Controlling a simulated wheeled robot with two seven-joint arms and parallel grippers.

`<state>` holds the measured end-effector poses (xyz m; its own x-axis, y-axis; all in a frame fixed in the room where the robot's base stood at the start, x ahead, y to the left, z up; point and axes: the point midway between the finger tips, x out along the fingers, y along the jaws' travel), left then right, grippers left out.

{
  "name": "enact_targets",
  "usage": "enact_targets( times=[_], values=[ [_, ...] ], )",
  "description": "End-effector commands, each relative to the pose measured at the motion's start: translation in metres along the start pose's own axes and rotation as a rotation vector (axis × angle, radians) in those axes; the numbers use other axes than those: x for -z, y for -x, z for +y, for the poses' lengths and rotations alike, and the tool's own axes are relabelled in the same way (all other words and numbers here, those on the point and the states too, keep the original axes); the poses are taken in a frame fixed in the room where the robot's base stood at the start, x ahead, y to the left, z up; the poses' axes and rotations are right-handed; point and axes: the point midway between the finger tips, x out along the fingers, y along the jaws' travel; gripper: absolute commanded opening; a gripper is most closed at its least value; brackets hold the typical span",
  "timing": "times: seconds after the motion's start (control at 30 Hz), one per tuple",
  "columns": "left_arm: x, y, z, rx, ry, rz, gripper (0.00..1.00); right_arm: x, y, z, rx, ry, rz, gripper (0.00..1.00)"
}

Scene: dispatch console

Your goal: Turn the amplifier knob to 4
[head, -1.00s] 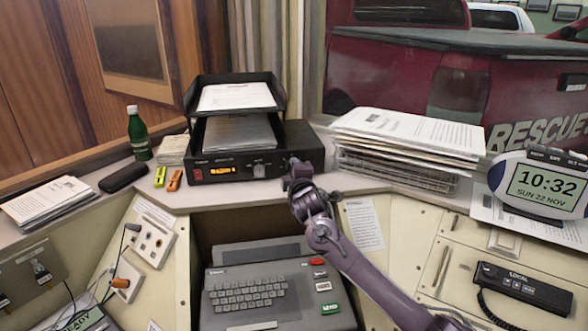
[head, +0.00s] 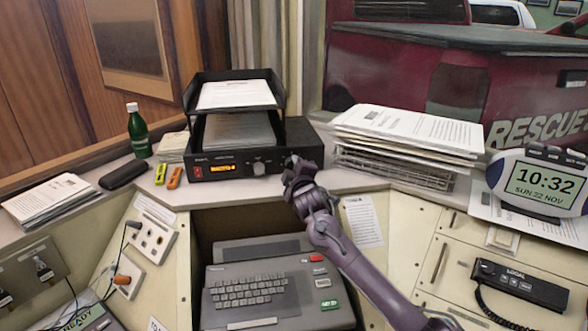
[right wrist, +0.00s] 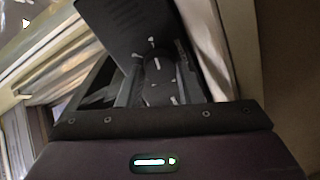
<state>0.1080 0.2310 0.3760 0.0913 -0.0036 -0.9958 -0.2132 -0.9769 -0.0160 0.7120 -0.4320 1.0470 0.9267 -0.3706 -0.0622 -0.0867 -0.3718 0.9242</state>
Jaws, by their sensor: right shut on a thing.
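The black amplifier (head: 200,171) sits on the counter under a paper tray, with a red switch and an orange display on its front. A grey knob (head: 259,168) shows clear on the middle of that front. My right gripper (head: 292,163) is at the right end of the front and is shut on a knob there, which it hides in the head view. In the right wrist view, a dark part with white marks (right wrist: 160,80) lies between the fingers; its setting cannot be read. My left gripper is not in view.
The black paper tray (head: 192,92) stands on the amplifier. A paper stack (head: 405,130) on a wire rack is close on the right. A green bottle (head: 138,132) and two highlighters (head: 174,178) are on the left. A keyboard unit (head: 245,293) sits below the counter.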

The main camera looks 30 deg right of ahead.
Motion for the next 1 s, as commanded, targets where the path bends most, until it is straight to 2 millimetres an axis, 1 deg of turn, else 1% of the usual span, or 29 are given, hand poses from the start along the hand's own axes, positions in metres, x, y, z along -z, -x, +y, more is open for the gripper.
enact_targets(
  times=[0.03,0.07,0.2,0.47,0.57,0.67,0.9,1.0],
  values=[
    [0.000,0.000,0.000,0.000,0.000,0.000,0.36,-0.001,0.000,-0.002,0.004,0.000,-0.002,0.10],
    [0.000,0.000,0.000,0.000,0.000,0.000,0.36,-0.001,0.000,-0.002,0.004,-0.001,-0.002,0.36],
    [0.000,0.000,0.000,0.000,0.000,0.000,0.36,0.000,0.000,-0.002,0.003,0.000,-0.001,0.54],
    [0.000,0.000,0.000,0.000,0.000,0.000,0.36,0.000,0.001,-0.001,0.002,0.001,-0.001,0.54],
    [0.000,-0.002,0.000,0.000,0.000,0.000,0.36,0.000,0.006,-0.001,0.001,0.001,0.000,0.54],
    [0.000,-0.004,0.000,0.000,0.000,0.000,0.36,-0.001,0.018,-0.002,0.001,0.002,-0.001,0.54],
    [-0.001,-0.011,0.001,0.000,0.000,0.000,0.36,-0.001,0.056,-0.003,0.003,0.001,0.001,0.54],
    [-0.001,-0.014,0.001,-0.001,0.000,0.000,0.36,-0.001,0.067,-0.003,0.002,0.001,-0.001,0.54]
  ],
)
